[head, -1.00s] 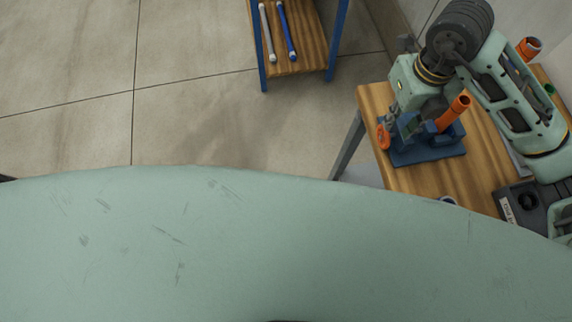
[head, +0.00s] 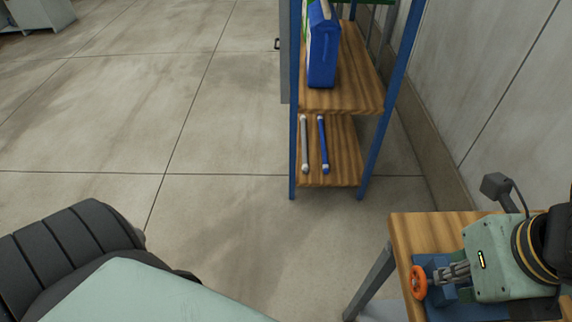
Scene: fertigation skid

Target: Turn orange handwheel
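The orange handwheel (head: 418,283) is at the left end of a blue fixture (head: 436,262) on the wooden bench at the lower right. My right gripper (head: 447,271) comes in from the right, its grey fingers pointing left over the fixture. The fingertips are just right of the wheel and close to it. I cannot tell whether they touch it or how far apart they are. The gripper's pale green body covers part of the fixture. My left gripper is out of view.
The wooden bench (head: 410,232) stands against the wall. Behind it, a blue-framed shelf (head: 345,98) holds a blue container (head: 323,50), a white rod (head: 304,145) and a blue rod (head: 323,145).

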